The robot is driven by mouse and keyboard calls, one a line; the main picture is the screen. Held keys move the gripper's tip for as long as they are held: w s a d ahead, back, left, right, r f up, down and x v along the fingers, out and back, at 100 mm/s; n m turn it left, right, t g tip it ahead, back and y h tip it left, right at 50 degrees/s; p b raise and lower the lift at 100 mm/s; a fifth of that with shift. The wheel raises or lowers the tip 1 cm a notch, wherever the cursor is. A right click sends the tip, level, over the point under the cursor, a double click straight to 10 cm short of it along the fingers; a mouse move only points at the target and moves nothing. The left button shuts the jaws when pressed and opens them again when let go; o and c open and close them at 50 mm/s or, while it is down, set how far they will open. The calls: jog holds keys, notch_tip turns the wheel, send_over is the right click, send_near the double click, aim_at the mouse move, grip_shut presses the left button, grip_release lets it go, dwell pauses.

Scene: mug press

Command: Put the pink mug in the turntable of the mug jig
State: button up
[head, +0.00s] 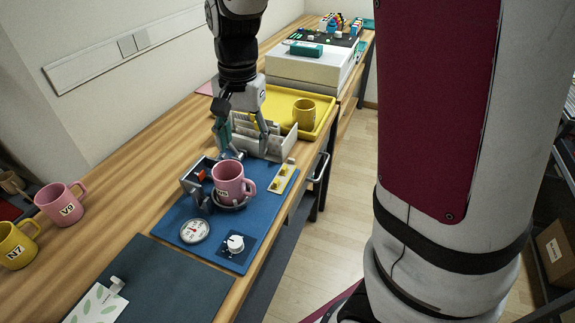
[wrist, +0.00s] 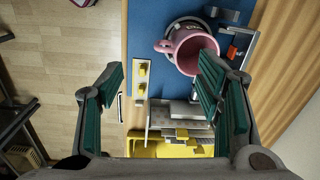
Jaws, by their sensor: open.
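A pink mug (head: 229,178) with a white label stands at the dark ring of the turntable (head: 229,205) on the mug jig, its handle to the right. It looks roughly upright; I cannot tell whether its base is fully seated. In the wrist view the mug (wrist: 190,50) is beyond the right finger, which overlaps its edge; its handle points left. My gripper (head: 246,138) is open and empty, behind the mug in the head view. The wrist view shows its two green-padded fingers wide apart (wrist: 165,95). Another pink mug (head: 62,203), labelled V9, stands at the far left.
The jig's blue base (head: 172,222) carries a dial (head: 194,230), a white knob (head: 235,243) and a strip with yellow pieces (head: 282,179). A yellow mug (head: 17,246) stands at left. A rack of cards and a yellow tray (head: 272,99) with a mug lie behind.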

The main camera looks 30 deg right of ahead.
jog(key=s+r+n+t, duration=0.1)
jog(key=s+r+n, duration=0.3)
jog(key=s, duration=0.7)
jog(key=s+r+n+t, duration=0.2)
jog(key=s+r+n, duration=0.2)
jog(key=s, duration=0.7)
jog(key=shift+s+d+n, duration=0.2)
jog(key=shift+d+n, duration=0.05)
jog(key=shift+n, duration=0.45)
jog(key=shift+r, duration=0.1)
notch_tip(320, 180, up, 2)
jog(key=shift+r+t+p, duration=0.25)
jog(key=shift+t+p, duration=0.25)
jog(key=shift+p, duration=0.45)
